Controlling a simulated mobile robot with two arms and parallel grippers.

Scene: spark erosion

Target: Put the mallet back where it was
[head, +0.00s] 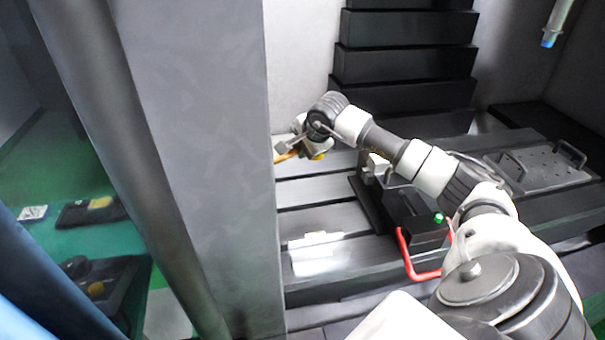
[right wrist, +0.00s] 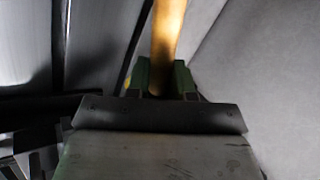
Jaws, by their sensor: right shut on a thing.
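My right gripper (head: 303,149) is at the far end of my right arm, close to the grey wall edge and above the slotted machine table (head: 320,190). It is shut on the mallet. The mallet's orange-brown wooden handle (head: 284,157) sticks out to the left of the gripper. In the right wrist view the wooden handle (right wrist: 167,35) runs up from between the green-sided fingers (right wrist: 165,80). I cannot make out the mallet's head with certainty. My left gripper is not in view.
A vise-like block with a red handle (head: 404,255) stands right of the table's middle, partly behind my arm. A plate with two handles (head: 540,168) lies at the right. A light flat piece (head: 316,254) lies on the front slats. A tall grey wall (head: 210,130) stands left.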

